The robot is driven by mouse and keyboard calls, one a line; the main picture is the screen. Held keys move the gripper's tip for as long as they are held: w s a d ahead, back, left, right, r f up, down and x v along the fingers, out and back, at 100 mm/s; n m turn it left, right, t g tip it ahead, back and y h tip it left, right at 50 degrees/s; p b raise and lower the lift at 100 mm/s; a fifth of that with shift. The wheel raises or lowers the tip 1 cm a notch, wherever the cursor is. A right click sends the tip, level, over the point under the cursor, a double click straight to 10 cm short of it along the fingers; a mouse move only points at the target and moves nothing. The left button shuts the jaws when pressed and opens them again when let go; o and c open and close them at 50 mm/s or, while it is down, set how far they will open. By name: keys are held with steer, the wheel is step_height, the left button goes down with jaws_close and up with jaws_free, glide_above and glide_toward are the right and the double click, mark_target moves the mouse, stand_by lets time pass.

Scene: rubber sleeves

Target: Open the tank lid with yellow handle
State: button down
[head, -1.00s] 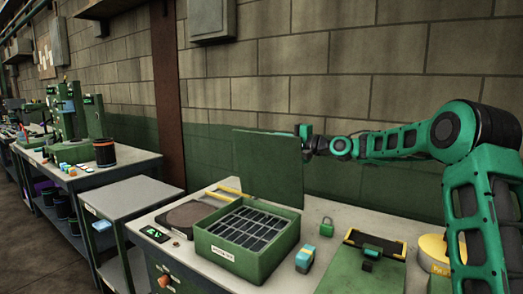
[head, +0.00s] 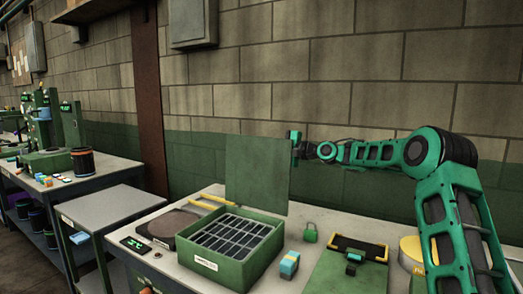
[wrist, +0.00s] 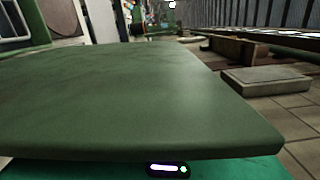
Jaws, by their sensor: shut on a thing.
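The green tank (head: 240,269) stands open on the bench, with a dark grid inside. Its flat green lid (head: 257,175) stands about upright at the tank's back. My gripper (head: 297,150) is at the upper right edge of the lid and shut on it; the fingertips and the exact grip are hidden. In the wrist view the lid (wrist: 140,95) fills the near middle, just above a teal part of my gripper. A yellow bar (head: 208,201) shows behind the tank, left of the lid; I cannot tell whether it is attached to the lid.
A round brown plate (head: 170,223) lies left of the tank. A brick wall (head: 360,85) stands close behind.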

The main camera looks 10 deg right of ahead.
steer(key=c, duration=1.8)
jaws_free()
steer(key=shift+a, duration=0.1)
steer(key=v, duration=1)
steer(key=shift+s+d, duration=0.15)
steer(key=shift+d, duration=0.15)
